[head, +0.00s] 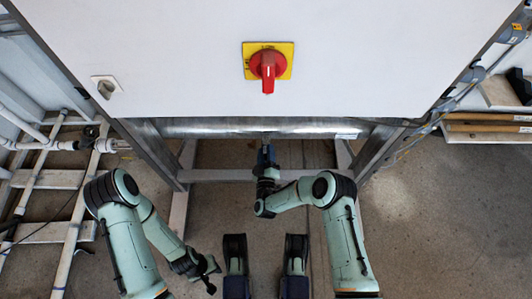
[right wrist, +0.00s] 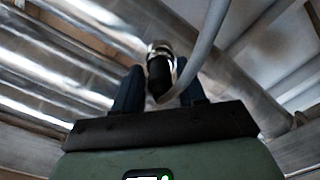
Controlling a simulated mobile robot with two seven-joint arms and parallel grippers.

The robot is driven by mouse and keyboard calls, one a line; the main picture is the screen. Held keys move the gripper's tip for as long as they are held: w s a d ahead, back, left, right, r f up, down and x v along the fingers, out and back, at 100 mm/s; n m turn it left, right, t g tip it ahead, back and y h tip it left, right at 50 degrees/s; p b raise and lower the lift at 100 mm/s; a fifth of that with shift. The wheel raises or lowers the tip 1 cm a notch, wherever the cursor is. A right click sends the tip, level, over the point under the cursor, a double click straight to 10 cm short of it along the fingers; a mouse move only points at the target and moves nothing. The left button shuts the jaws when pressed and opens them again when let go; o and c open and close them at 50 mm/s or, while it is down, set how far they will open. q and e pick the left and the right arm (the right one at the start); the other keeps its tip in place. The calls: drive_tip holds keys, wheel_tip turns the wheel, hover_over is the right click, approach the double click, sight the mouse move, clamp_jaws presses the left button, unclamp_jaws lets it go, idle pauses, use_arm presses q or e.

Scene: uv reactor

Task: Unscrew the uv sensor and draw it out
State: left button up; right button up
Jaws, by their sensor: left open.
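The uv sensor (right wrist: 160,73) is a black plug with a shiny metal collar under the steel reactor tube, seen in the right wrist view. A grey cable (right wrist: 208,40) runs past it. My right gripper (right wrist: 160,85) has its two dark blue fingers on either side of the sensor; whether they touch it cannot be made out. In the head view my right gripper (head: 266,153) points up at the tube (head: 220,128), and the sensor is hidden there. My left gripper (head: 211,274) is open and empty, low over the floor, well away from the tube.
A white cabinet (head: 170,60) with a red rotary switch (head: 267,69) stands above the tube. Metal frame legs (head: 150,152) flank the space below. White pipes (head: 50,175) run at the left. The floor (head: 430,220) at the right is clear.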

clamp_jaws()
drive_tip(key=shift+a+r+n+p, duration=0.1)
drive_tip(key=shift+r+n+p, duration=0.05)
drive_tip(key=shift+n+p, duration=0.9)
drive_tip(key=shift+n, duration=1.55)
drive_tip(key=n+p, duration=0.1)
drive_tip(key=n, duration=0.2)
drive_tip(key=shift+n, duration=1.1)
